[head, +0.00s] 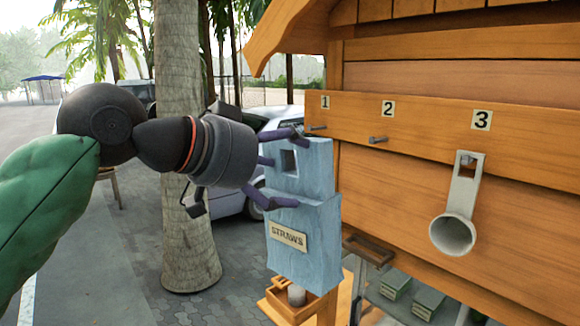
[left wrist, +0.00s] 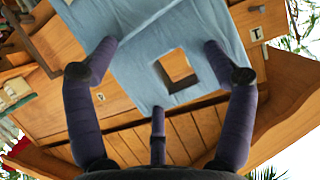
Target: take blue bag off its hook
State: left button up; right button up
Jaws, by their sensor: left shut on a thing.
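The blue bag (head: 303,225), with a "STRAWS" label and a square hole near its top, is upright beside the wooden wall under number 1. My left gripper (head: 284,166) is shut on the bag's upper part, with purple fingers at its edges. In the left wrist view, fingers of the gripper (left wrist: 163,60) lie at either side of the blue bag (left wrist: 140,30), and wood shows through the hole with no peg in it. Hook 1 (head: 317,127) shows bare just above the bag's top right. My right gripper is not in view.
Hook 2 (head: 378,139) is empty. A grey holder with a round cup (head: 453,236) hangs under number 3. A small wooden box (head: 312,308) is below the bag, and green boxes (head: 428,301) lie lower right. A palm trunk (head: 183,110) stands behind my arm.

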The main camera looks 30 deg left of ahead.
pick_arm(q)
jog(key=shift+s+a, duration=0.25)
jog(key=shift+s, duration=0.4)
jog(key=shift+s+a, duration=0.25)
jog(key=shift+s, duration=0.45)
jog(key=shift+s+a, duration=0.25)
jog(key=shift+s, duration=0.4)
jog(key=shift+r, duration=0.1)
jog(key=shift+s+a+p, duration=0.25)
jog(key=shift+s+a, duration=0.05)
jog(key=shift+s, duration=0.5)
jog(key=shift+s+a+p, duration=0.3)
jog(key=shift+s, duration=0.5)
jog(key=shift+s+a+p, duration=0.25)
jog(key=shift+s+a, duration=0.05)
jog(key=shift+s, duration=0.5)
jog(key=shift+w+d, duration=0.1)
